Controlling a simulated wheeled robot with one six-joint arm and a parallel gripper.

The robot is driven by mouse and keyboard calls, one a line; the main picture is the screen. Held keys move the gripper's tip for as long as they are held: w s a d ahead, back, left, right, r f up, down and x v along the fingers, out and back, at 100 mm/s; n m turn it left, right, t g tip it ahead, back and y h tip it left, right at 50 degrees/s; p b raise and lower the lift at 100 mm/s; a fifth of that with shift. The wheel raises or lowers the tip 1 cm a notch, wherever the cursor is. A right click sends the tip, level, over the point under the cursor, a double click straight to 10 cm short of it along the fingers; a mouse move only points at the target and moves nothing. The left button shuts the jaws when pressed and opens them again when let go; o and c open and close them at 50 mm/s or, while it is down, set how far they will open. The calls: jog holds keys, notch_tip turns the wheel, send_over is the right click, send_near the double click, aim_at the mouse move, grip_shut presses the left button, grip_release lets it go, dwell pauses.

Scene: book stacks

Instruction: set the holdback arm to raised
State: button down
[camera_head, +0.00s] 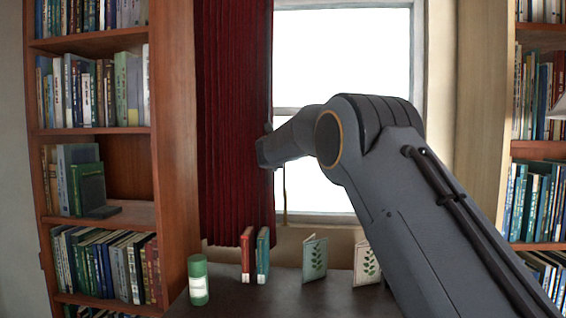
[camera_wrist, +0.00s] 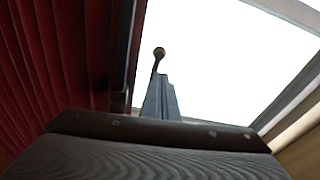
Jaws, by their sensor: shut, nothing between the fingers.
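A slim dark stem with a round bronze knob, which looks like the holdback arm (camera_wrist: 158,54), shows in the wrist view just beyond my fingertips, against the bright window. Its lower part is hidden behind my fingers, and I cannot tell whether they touch it. My gripper (camera_wrist: 161,78) is shut and empty, with its fingers together. In the head view my gripper (camera_head: 261,153) is at the right edge of the red curtain (camera_head: 234,110), in front of the window. A small dark knob (camera_head: 268,127) shows just above it there.
A bookcase (camera_head: 176,120) stands at the left and another (camera_head: 540,150) at the right. The dark tabletop (camera_head: 275,300) below holds a green jar (camera_head: 198,280), a red book (camera_head: 248,255), a teal book (camera_head: 263,255) and two leaf-patterned cards (camera_head: 314,259). A thin cord or rod (camera_head: 285,200) hangs by the window.

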jog(key=s+r, duration=0.4)
jog(key=r, duration=0.4)
jog(key=shift+s+a+r, duration=0.25)
jog(key=shift+a+r, duration=0.1)
jog(key=shift+r, duration=0.05)
jog(key=s+d+f+n+g+y, duration=0.1)
jog(key=s+d+f+n+g, duration=0.15)
jog(key=s+f+n, duration=0.5)
jog(key=s+d+f+n+g+y, duration=0.2)
jog(key=s+d+f+n, duration=0.25)
jog(key=f+n, duration=0.5)
jog(key=s+d+f+n+g+y, duration=0.1)
jog(key=s+d+f+n+g, duration=0.15)
jog(key=s+f+n, duration=0.65)
jog(key=s+d+f+n+g, duration=0.3)
jog(key=s+f, duration=0.4)
jog(key=s, duration=0.5)
jog(key=s+d+f+n+g+h, duration=0.1)
jog(key=s+d+f+n+g, duration=0.2)
jog(key=s, duration=0.9)
jog(key=s+d+f+n+g+h, duration=0.1)
jog(key=s+d+f+n, duration=0.3)
jog(key=s+f, duration=0.7)
jog(key=s+d+g, duration=0.1)
jog(key=d, duration=0.1)
jog(key=shift+d+g, duration=0.4)
